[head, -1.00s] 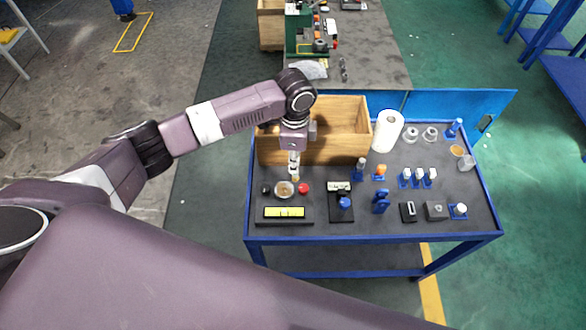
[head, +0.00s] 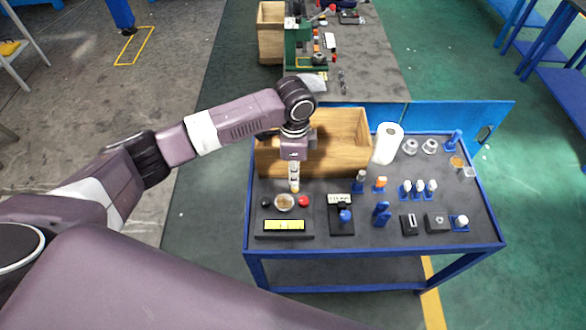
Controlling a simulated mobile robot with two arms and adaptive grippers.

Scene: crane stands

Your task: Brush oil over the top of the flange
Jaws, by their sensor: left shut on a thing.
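My left gripper (head: 294,176) points straight down in front of the wooden crate. It is shut on a small, pale-tipped thing that looks like the brush; it is mostly hidden between the fingers. The tip is just above and behind a round metal piece (head: 285,202) with a dull tan middle, which may be the flange. I cannot tell whether they touch. Two grey ringed metal parts (head: 410,146) stand at the back right of the table. A small cup with amber contents (head: 457,162), possibly oil, is at the right edge. My right gripper is out of view.
A black knob (head: 266,202) and a red knob (head: 304,201) flank the round piece, behind a yellow panel (head: 284,225). The wooden crate (head: 345,140) stands close behind my gripper. A white paper roll (head: 388,144) and several blue holders (head: 382,212) fill the right side.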

